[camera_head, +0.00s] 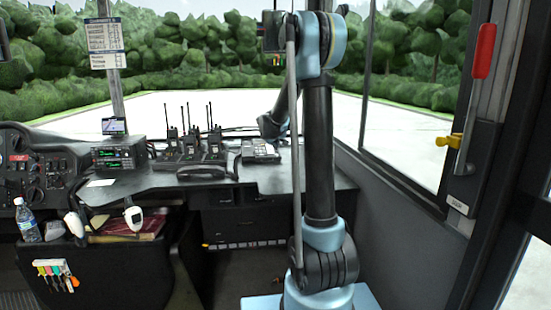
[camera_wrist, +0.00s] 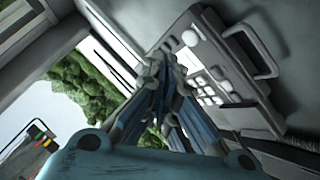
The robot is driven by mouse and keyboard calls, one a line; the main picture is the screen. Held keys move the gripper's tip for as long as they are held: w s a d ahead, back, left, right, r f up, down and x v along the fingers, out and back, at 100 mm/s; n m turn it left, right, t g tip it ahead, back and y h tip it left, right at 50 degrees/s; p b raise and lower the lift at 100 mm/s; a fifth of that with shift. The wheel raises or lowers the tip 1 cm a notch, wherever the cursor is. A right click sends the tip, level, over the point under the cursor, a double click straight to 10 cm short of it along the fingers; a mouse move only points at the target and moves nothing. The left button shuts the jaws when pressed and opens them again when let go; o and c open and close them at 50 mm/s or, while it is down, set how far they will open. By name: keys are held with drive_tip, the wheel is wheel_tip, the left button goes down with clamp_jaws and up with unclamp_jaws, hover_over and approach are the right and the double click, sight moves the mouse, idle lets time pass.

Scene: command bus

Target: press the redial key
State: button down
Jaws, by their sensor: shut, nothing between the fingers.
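In the head view a desk phone-like unit (camera_head: 260,151) with a light key panel sits on the dark desk, just left of my upright arm link. In the wrist view my gripper (camera_wrist: 160,68) is shut and empty. Its fingertips are just left of a grey panel (camera_wrist: 212,62) with several pale round and square keys (camera_wrist: 196,78), which looks like the same unit. I cannot tell whether the tips touch it. Key labels are too small to read, so I cannot tell which key is redial. My gripper's fingers are not clear in the head view.
Several handheld radios (camera_head: 192,145) with antennas stand left of the unit. A dark handset (camera_head: 208,169) lies at the desk's front edge. A radio box (camera_head: 119,153) and a water bottle (camera_head: 27,220) are farther left. A window frame stands to the right.

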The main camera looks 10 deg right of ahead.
drive_tip(key=shift+w+f, duration=0.1)
drive_tip(key=shift+f, duration=0.75)
drive_tip(key=shift+w+f, duration=0.1)
drive_tip(key=shift+f, duration=0.5)
idle(1.6)
drive_tip(key=shift+r, duration=0.7)
drive_tip(key=shift+s+r, duration=0.25)
drive_tip(key=shift+r, duration=1)
drive_tip(key=shift+s+r, duration=0.25)
drive_tip(key=shift+r, duration=0.95)
